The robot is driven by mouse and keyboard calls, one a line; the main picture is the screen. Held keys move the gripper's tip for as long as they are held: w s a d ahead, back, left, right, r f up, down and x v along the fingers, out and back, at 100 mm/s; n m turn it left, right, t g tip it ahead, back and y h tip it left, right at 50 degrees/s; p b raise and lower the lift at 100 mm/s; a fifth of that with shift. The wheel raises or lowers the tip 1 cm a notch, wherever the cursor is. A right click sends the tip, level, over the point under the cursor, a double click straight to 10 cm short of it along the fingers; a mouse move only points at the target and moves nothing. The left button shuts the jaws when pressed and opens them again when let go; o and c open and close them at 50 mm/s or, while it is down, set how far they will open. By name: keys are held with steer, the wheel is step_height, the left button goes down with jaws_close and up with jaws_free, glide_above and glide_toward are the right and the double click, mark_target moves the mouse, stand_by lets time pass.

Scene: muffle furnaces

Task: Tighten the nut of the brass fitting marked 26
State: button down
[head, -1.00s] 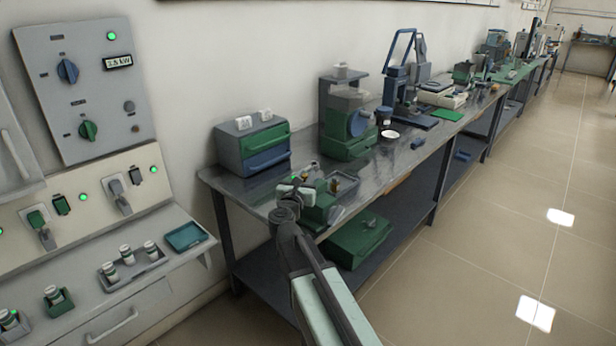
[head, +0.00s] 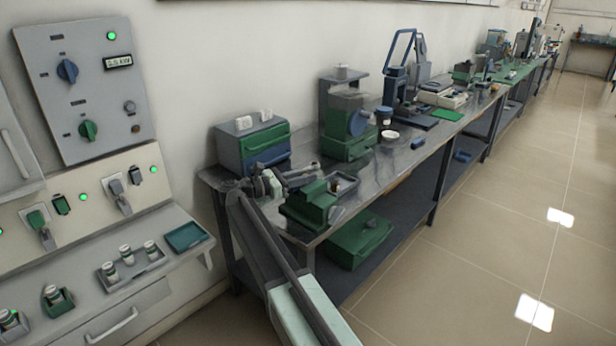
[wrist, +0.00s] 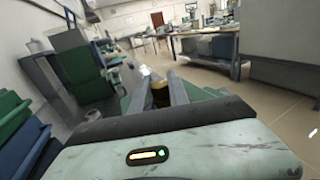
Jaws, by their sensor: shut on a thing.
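My gripper (head: 306,178) reaches in from the left, just above the green vise-like block (head: 310,205) at the near end of the steel bench. In the wrist view, its two fingers (wrist: 160,92) are closed on a small brass-coloured piece (wrist: 160,94), seemingly the brass fitting. Green surfaces of the block show below and beside the fingers. The fitting is too small to make out in the head view, and no mark 26 is readable. I cannot tell which part of it the fingers hold.
A small grey tray (head: 343,186) lies right behind the block. A grey cabinet with green and blue drawers (head: 252,145) stands behind my gripper. A green-based apparatus (head: 347,140) stands farther along the bench. The wall panel (head: 85,85) is at left; the floor at right is clear.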

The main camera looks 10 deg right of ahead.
steer(key=shift+w+m+g+h, duration=0.1)
steer(key=shift+m+g+h, duration=0.2)
steer(key=shift+m+g, duration=0.75)
steer(key=shift+g, duration=0.55)
steer(key=c, duration=1.2)
jaws_free()
steer(key=shift+c, duration=0.2)
steer(key=a, duration=0.7)
steer(key=shift+s+a, duration=0.35)
steer(key=shift+a, duration=0.05)
